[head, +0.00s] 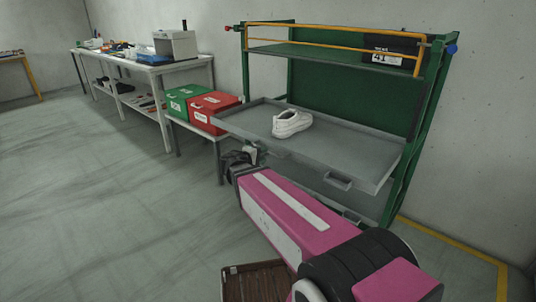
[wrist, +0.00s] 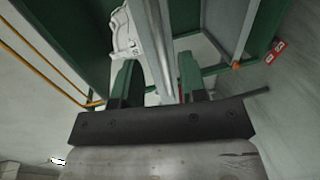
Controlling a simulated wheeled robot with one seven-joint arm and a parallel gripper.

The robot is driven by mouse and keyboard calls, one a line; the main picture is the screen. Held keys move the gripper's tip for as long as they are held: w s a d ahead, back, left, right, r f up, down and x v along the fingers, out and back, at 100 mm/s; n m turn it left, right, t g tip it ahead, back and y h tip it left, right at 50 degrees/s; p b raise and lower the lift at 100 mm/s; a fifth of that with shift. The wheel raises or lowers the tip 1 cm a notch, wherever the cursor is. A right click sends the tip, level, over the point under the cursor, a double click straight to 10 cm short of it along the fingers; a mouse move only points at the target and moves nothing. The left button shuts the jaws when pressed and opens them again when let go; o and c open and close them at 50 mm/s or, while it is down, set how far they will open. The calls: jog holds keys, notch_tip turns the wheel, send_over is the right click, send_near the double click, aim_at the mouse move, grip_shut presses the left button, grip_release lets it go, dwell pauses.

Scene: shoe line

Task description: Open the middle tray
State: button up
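The middle tray (head: 350,150) is a grey, shallow-rimmed tray in a green rack (head: 425,125). It sticks out forward of the rack's frame, and a white shoe (head: 292,123) stands on it. It has a front handle (head: 338,181) at right; another, at left, is partly hidden by my gripper. My gripper (head: 245,157) is at the tray's front left. In the wrist view, my gripper's (wrist: 160,85) fingers are apart, one on each side of a grey bar or edge (wrist: 156,45), with narrow gaps showing. Contact is hard to tell.
A top shelf (head: 320,58) with an orange rail holds a black box (head: 390,50). A lower grey tray is partly hidden beneath. Green (head: 186,98) and red (head: 212,110) boxes stand left of the rack. A brown crate (head: 255,284) is near my base. The left floor is clear.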

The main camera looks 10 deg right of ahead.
jog(key=shift+v, duration=2.6)
jog(key=shift+d+f, duration=0.1)
jog(key=s+d+f+m+g+y, duration=0.3)
jog(key=s+f+g+y, duration=0.1)
jog(key=f, duration=0.5)
jog(key=s+d+f+m+g+y, duration=0.4)
jog(key=s+f+g+y, duration=0.1)
jog(key=s+f+y, duration=0.2)
jog(key=shift+d+f+m+g+y, duration=0.35)
jog(key=shift+f+y, duration=0.25)
jog(key=shift+f, duration=0.35)
